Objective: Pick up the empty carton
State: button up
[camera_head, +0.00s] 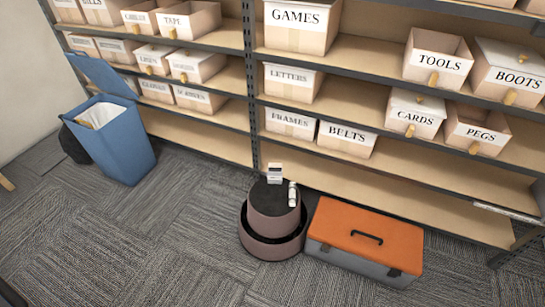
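A small white and grey carton (275,174) stands at the back of the dark top of a round, dusky pink stool-like stand (272,225). It is small in the picture, and I cannot see whether it is empty. A small white cylinder-shaped item (292,194) is just in front and to the right of it on the same top. My gripper is not in view.
A grey box with an orange lid (380,232) sits right of the stand. Shelves with labelled boxes (296,122) rise behind. A blue bin (122,142), its lid open, stands at left, with a dark bag (75,145) beside it. Carpet (150,235) at front left is clear.

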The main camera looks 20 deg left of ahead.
aim_at(275, 172)
jog(key=i+u, duration=0.15)
jog(key=i, duration=0.45)
jog(key=i+u, duration=0.2)
jog(key=i, duration=0.4)
jog(key=i+l+u, duration=0.15)
jog(key=i, duration=0.45)
jog(key=u, duration=0.45)
jog(key=i+u, duration=0.15)
jog(key=u, duration=0.25)
jog(key=l+u, duration=0.1)
jog(key=u, duration=0.35)
jog(key=i+l+u, duration=0.1)
jog(key=u, duration=0.35)
